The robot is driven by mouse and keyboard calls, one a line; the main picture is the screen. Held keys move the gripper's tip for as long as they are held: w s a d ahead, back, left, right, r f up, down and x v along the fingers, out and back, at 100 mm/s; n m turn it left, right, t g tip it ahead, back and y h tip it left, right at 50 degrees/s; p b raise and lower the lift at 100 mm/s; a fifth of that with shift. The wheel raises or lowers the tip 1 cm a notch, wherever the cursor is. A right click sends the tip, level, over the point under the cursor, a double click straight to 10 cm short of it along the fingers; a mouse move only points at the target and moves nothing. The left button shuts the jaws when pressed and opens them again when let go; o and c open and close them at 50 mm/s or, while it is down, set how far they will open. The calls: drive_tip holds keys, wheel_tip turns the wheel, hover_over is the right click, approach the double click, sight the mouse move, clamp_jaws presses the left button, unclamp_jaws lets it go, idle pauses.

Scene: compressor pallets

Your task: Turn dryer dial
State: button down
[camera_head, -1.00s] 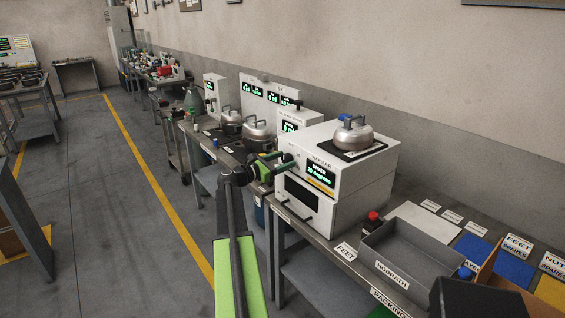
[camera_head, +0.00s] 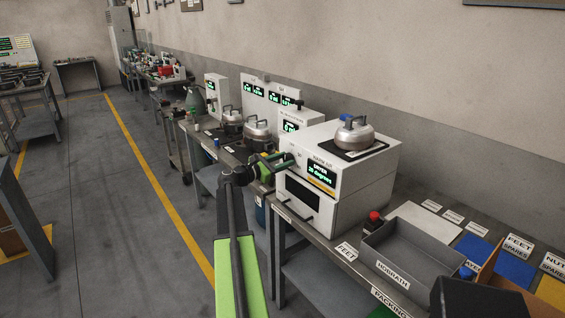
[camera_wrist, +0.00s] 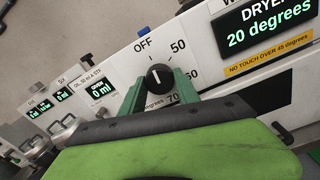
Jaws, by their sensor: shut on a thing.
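The dryer (camera_head: 345,160) is a white box on the bench, with a display reading 20 degrees in both views. Its dial (camera_wrist: 159,76) is a round black knob with a white mark, on the white front panel in the wrist view. The mark points roughly up in the picture, between the printed OFF and 50; a 70 shows below right. My gripper (camera_wrist: 158,90) has its green fingers on either side of the dial and is shut on it. In the head view my gripper (camera_head: 272,165) is at the dryer's left front and hides the dial.
A silver pot-like part (camera_head: 354,136) stands on a dark pad on the dryer. A grey tray (camera_head: 405,255) and a red-capped bottle (camera_head: 374,218) are to its right. More silver parts and instruments with displays stand left of it. The aisle floor (camera_head: 130,230) is clear.

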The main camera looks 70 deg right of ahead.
drive_tip(key=m, duration=0.6)
drive_tip(key=shift+w+d+r, duration=0.1)
drive_tip(key=shift+d+r, duration=0.05)
drive_tip(key=shift+d, duration=0.05)
drive_tip(key=m, duration=0.5)
drive_tip(key=shift+m, duration=0.3)
drive_tip(key=m, duration=1.1)
drive_tip(key=c, duration=0.9)
unclamp_jaws()
